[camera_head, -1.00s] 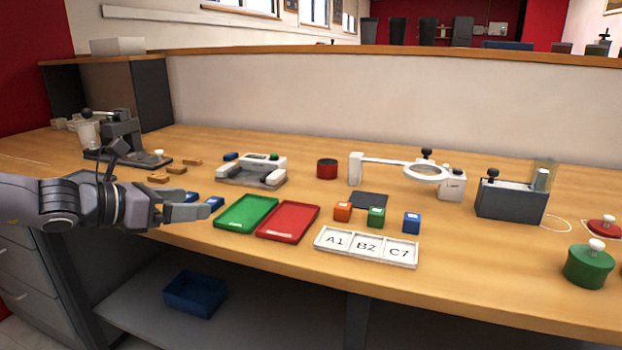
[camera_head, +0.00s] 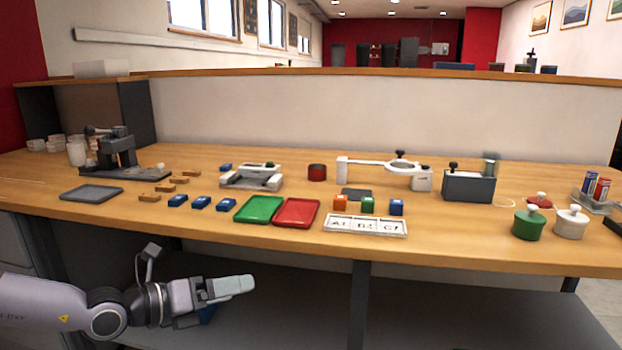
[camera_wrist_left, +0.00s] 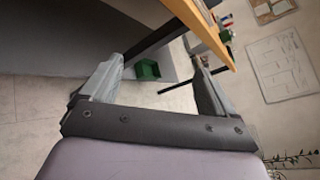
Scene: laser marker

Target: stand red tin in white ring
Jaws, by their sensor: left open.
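The white ring (camera_head: 400,165) is held level on a white arm between a white post and a white block. It looks empty, and the tin is outside it. My left gripper (camera_head: 232,289) is below the benchtop in front of the bench, well apart from both. In the left wrist view it is open (camera_wrist_left: 155,85) with nothing between its fingers. My right gripper is not in view.
A green tray (camera_head: 259,209) and a red tray (camera_head: 296,213) lie near the bench's front edge. A white labelled holder (camera_head: 365,226) and small coloured blocks sit in front of the ring. A dark grey box (camera_head: 468,187) stands to its right. The bench edge is above my left gripper.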

